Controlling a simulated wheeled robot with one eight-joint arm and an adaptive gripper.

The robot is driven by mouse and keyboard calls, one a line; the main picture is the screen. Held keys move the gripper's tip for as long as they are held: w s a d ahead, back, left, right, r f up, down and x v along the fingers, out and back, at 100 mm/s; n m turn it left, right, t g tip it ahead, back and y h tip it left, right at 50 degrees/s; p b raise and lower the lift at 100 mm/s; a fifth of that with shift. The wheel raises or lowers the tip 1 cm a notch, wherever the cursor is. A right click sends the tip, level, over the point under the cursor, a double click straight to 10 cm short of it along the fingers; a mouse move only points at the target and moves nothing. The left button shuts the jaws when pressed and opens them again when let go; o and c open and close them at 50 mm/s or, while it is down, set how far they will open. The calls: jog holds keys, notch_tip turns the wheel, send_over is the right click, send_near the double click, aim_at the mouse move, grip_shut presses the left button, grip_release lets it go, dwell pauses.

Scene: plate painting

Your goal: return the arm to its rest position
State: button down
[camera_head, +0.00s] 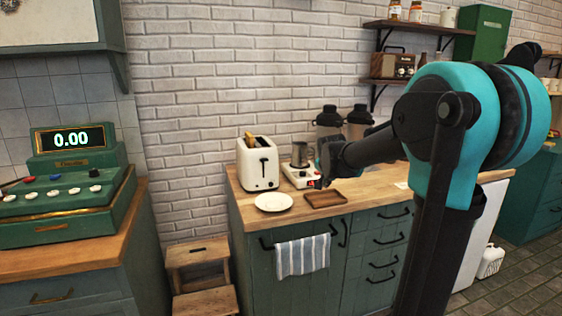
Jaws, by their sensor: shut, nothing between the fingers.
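My arm comes in from the right, with a large teal and black joint near the camera. Its dark forearm reaches left over the wooden counter (245,207). My gripper (321,183) is at the far end, small and dark, shut and empty, seen in front of the tray and the appliance. A white plate (273,202) lies on the counter to the left of it. A brown wooden tray (326,198) lies just below it in the picture. How high my gripper is above the counter is hard to tell.
A white toaster (258,165) with bread and a white appliance with a metal jug (300,155) stand behind. Two dark dispensers (329,124) are partly hidden by my arm. A green cash register (67,185) stands left; wooden steps (197,262) and a striped towel (302,256) are below.

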jog(key=s+f+n+g, duration=0.1)
jog(key=s+f+n, duration=0.2)
jog(key=s+f, duration=0.3)
jog(key=s+d+f+n+g, duration=0.1)
jog(key=s+f, duration=0.6)
jog(key=s, duration=1)
jog(key=s+d+f+n+g+y, duration=0.1)
jog(key=s+f+n, duration=0.3)
jog(key=s, duration=0.7)
notch_tip(320, 180, down, 3)
jog(key=shift+s+d+r+n+g, duration=0.2)
jog(key=shift+s+n+g, duration=0.1)
jog(key=shift+g, duration=0.2)
jog(key=shift+w, duration=0.1)
dwell(3.8)
